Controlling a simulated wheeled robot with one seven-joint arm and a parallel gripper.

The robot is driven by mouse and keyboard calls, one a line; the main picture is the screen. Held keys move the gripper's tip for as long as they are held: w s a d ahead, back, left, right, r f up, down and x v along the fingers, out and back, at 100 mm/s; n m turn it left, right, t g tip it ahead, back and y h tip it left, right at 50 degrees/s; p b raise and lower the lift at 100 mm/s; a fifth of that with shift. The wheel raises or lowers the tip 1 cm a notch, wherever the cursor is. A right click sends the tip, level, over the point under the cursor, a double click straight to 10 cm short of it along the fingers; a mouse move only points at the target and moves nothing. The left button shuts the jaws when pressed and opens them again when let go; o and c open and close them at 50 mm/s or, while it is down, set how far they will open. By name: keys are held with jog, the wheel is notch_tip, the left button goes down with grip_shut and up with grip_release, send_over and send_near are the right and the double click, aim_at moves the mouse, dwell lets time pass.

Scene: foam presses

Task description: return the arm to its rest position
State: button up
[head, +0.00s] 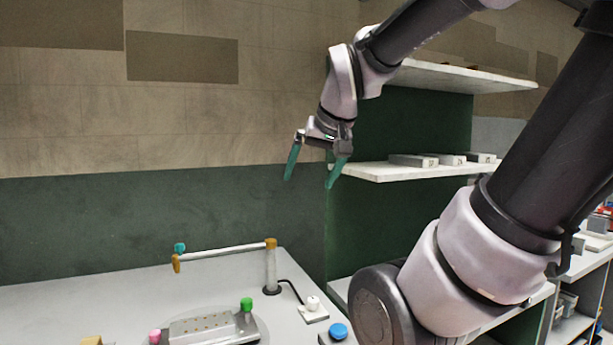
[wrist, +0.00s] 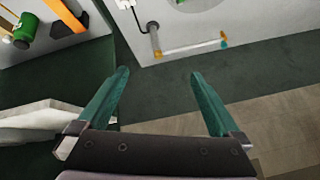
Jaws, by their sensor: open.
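My gripper (head: 314,180) is raised in the air in front of the wall, above and beyond the bench. Its two teal fingers point down and stand apart, with nothing between them. In the wrist view, my gripper (wrist: 160,88) also shows open and empty, with dark green wall and floor-like surfaces beyond it. My arm is stretched out from the right side of the head view, bent at the wrist.
A white bench (head: 60,310) carries a lamp-like post with a horizontal bar (head: 225,250), a grey plate with holes (head: 205,328), a green knob (head: 246,304) and a blue button (head: 338,331). White shelves (head: 400,170) holding grey blocks stand close right of my gripper.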

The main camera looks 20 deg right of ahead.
jog(key=shift+m+g+y, duration=0.3)
jog(key=shift+m+y, duration=0.1)
jog(key=shift+y, duration=0.4)
jog(key=s+a, duration=0.1)
jog(key=s, duration=0.1)
jog(key=s+a, duration=0.2)
jog(key=shift+r, duration=0.1)
jog(key=shift+d, duration=0.1)
